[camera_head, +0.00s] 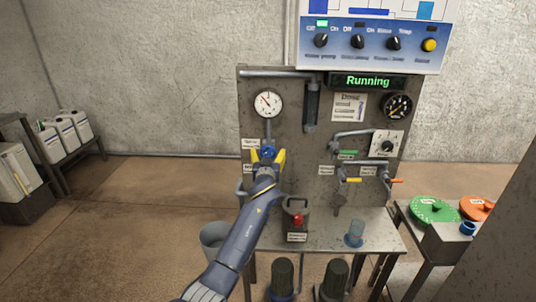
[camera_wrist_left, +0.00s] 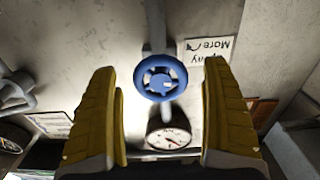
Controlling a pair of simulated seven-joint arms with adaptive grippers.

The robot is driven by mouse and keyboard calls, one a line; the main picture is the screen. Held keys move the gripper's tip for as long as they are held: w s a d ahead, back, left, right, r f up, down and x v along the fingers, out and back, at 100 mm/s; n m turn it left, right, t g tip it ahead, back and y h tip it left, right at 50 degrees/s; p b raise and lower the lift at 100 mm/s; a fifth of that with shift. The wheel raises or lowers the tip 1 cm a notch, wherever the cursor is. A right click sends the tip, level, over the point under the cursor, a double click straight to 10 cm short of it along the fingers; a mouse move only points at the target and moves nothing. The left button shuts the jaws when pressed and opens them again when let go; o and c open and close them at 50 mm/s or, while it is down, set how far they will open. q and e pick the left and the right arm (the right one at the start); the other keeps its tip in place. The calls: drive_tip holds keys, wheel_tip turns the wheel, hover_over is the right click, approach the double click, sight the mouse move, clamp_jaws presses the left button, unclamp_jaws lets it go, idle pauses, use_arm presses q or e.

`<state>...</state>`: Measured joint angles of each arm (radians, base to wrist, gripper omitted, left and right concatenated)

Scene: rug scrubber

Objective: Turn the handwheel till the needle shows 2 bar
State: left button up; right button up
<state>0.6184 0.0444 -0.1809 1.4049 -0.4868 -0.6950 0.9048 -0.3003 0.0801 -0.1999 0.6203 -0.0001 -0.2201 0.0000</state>
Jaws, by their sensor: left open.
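The blue handwheel (camera_head: 268,152) sits on the panel's left side, below a white round gauge (camera_head: 268,103) with a needle. My left gripper (camera_head: 267,158) is in front of the handwheel and partly covers it. In the left wrist view the handwheel (camera_wrist_left: 160,78) shows between the two yellow fingers of my left gripper (camera_wrist_left: 160,110), which are open and apart from it. The gauge (camera_wrist_left: 170,136) also shows there, upside down. Its needle reading is too small to tell. My right gripper is not in view.
A dark round gauge (camera_head: 397,106) and a white dial plate (camera_head: 387,144) are on the panel's right. A red-topped device (camera_head: 297,220) and a clear cup (camera_head: 354,234) stand on the shelf below. A grey bucket (camera_head: 214,238) stands left of my arm.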

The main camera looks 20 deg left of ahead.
use_arm(q)
drive_tip(key=shift+w+a, duration=0.2)
drive_tip(key=shift+w, duration=0.45)
drive_tip(key=c, duration=1.2)
drive_tip(key=shift+m, duration=0.3)
